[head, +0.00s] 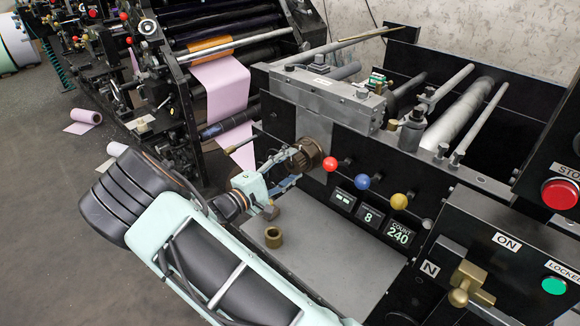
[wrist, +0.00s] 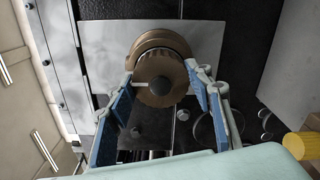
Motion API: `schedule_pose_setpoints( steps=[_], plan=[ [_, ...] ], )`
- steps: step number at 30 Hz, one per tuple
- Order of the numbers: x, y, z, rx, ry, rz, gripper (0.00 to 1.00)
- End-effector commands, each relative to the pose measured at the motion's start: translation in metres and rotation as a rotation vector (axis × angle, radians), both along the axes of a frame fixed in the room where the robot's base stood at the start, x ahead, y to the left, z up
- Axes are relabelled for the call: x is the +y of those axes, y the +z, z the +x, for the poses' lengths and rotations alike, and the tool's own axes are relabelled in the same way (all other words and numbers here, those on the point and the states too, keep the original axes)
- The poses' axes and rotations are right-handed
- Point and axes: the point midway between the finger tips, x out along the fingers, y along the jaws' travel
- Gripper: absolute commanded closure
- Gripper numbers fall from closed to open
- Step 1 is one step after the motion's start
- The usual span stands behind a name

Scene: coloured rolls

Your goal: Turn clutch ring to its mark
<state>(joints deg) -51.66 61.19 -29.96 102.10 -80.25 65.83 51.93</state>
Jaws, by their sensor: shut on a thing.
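The clutch ring (head: 305,155) is a brown, ribbed ring on the black front of the machine, left of the red knob. In the wrist view the ring (wrist: 160,75) faces me, with a dark round centre and a smooth brown collar behind it. My gripper (head: 285,163) reaches it from the left in the head view. In the wrist view the blue-padded fingers of my gripper (wrist: 160,85) stand on either side of the ring, shut on it.
Red (head: 330,164), blue (head: 362,182) and yellow (head: 399,201) knobs stick out close right of the ring. A brass bushing (head: 273,237) stands on the grey shelf (head: 325,260) below. A brass lever (head: 468,283) and red stop button (head: 560,194) are at the right.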

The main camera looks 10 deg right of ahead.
Motion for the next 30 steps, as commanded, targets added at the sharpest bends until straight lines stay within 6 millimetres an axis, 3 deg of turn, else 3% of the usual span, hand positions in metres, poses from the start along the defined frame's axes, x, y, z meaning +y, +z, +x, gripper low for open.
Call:
schedule_pose_setpoints(
  steps=[2, 3, 7, 19, 30],
  plan=[
    [0.0, 0.0, 0.0, 0.0, 0.001, 0.0, 0.96],
    [0.001, 0.0, 0.0, 0.0, 0.001, 0.0, 0.51],
    [0.0, 0.0, 0.0, 0.0, 0.001, 0.0, 0.36],
    [0.007, 0.0, -0.004, 0.001, 0.003, 0.0, 0.35],
    [0.066, 0.0, -0.046, 0.001, 0.005, 0.001, 0.35]
  ],
)
